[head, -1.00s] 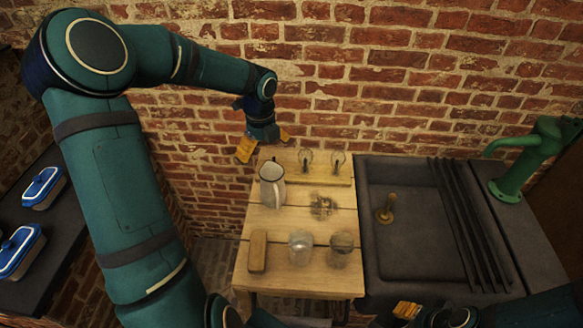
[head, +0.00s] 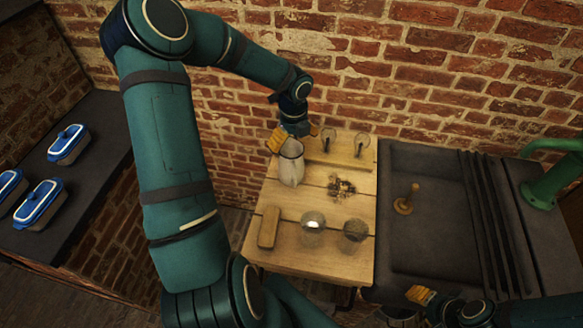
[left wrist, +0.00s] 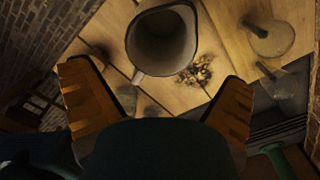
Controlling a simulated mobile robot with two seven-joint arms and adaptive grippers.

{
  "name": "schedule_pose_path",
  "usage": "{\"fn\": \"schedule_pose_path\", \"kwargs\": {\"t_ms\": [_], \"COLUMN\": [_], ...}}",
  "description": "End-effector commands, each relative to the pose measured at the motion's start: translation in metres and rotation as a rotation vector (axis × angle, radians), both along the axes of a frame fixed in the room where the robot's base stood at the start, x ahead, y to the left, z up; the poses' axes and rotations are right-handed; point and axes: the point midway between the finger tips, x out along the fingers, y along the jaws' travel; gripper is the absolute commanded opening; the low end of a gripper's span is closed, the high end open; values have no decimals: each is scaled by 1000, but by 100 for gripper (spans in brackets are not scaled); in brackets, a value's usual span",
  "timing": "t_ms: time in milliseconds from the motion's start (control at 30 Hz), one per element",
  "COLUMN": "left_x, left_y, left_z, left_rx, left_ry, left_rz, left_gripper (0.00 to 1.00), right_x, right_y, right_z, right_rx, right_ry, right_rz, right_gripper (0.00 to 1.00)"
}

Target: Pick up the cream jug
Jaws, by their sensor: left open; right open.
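The cream jug (head: 291,167) stands upright at the back left of the wooden table (head: 308,257). In the left wrist view the jug (left wrist: 161,44) is seen from above, its dark inside showing, ahead of the fingers. My left gripper (head: 294,138) is open just above and behind the jug's rim in the head view. In the left wrist view the left gripper's orange fingers (left wrist: 158,112) are wide apart with nothing between them. Whether they touch the jug I cannot tell. My right gripper (head: 421,295) is partly in view at the bottom right, near the sink's front edge.
Two glass jars (head: 313,228) (head: 353,235) and a wooden block (head: 269,227) are at the table's front. A dark crumbly heap (head: 341,187) lies mid-table. A dark sink (head: 440,235) adjoins right. Blue-lidded dishes (head: 68,144) are left.

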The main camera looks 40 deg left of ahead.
Motion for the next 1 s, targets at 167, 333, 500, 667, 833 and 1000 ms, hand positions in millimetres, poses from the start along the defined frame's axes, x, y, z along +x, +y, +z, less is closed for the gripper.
{"fn": "schedule_pose_path", "kwargs": {"t_ms": [167, 333, 500, 667, 833, 1000], "left_x": [0, 1, 1, 1, 1, 1], "left_y": [5, 5, 5, 5, 5, 5], "left_z": [-27, -44, -46, -46, -46, -45], "left_rx": [-4, -1, -1, 0, 0, 0], "left_ry": [3, 0, -2, -1, -1, -2], "left_rz": [1, 0, 1, 1, 1, 1], "left_gripper": [100, 100, 100, 79, 27, 27], "right_x": [0, 0, 0, 0, 0, 0], "right_y": [0, 0, 0, 0, 0, 0], "right_z": [-1, -3, -3, -3, -3, -3], "right_rx": [0, 0, -1, -1, -1, -1], "right_ry": [0, 0, 0, 0, 0, 0], "right_rz": [0, 0, 0, 0, 0, 0], "right_gripper": [47, 47, 47, 47, 47, 47]}}
